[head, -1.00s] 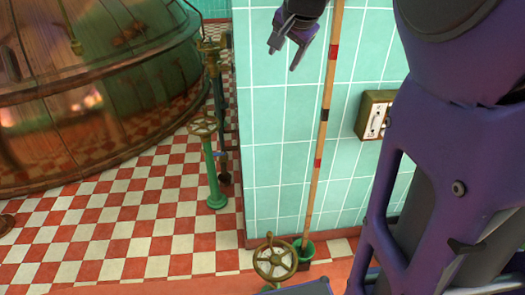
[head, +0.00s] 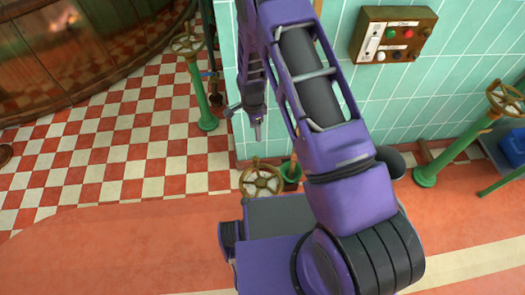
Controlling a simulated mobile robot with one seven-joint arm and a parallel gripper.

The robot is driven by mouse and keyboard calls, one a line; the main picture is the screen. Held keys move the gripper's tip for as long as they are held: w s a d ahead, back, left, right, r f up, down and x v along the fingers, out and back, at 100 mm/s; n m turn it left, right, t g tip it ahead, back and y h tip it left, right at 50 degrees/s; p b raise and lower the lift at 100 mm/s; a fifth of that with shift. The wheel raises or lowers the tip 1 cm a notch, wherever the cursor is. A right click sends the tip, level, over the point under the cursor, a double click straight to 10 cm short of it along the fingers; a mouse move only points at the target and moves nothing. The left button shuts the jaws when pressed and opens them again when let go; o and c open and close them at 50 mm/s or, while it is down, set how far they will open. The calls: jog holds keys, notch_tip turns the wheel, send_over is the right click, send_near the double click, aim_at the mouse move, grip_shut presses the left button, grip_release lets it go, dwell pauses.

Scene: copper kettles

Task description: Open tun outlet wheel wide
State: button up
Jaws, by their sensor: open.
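Three handwheels are in the head view, and I cannot tell which is the tun outlet wheel. A brass-coloured wheel (head: 261,180) lies low beside the tiled wall's corner, close to my base. A second wheel (head: 187,43) tops a green post on the checkered floor near the copper vessel (head: 70,50). A third wheel (head: 505,98) tops a slanting green post at the right. My gripper (head: 246,122) is open and points downward, in front of the wall corner. In the picture it is above the low wheel and apart from it. Nothing shows between its fingers.
A control box (head: 393,36) with buttons hangs on the green tiled wall (head: 455,60). A blue bin (head: 513,147) is at the right edge. The red floor (head: 110,245) at the lower left is clear.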

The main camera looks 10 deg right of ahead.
aim_at(255, 158)
jog(key=shift+m, duration=0.3)
jog(key=f, duration=0.6)
jog(key=f+b, duration=0.1)
jog(key=f, duration=0.5)
jog(key=s+f+b, duration=0.1)
jog(key=f, duration=0.6)
jog(key=shift+s+a+f, duration=0.1)
jog(key=shift+a, duration=0.15)
grip_shut()
dwell(0.3)
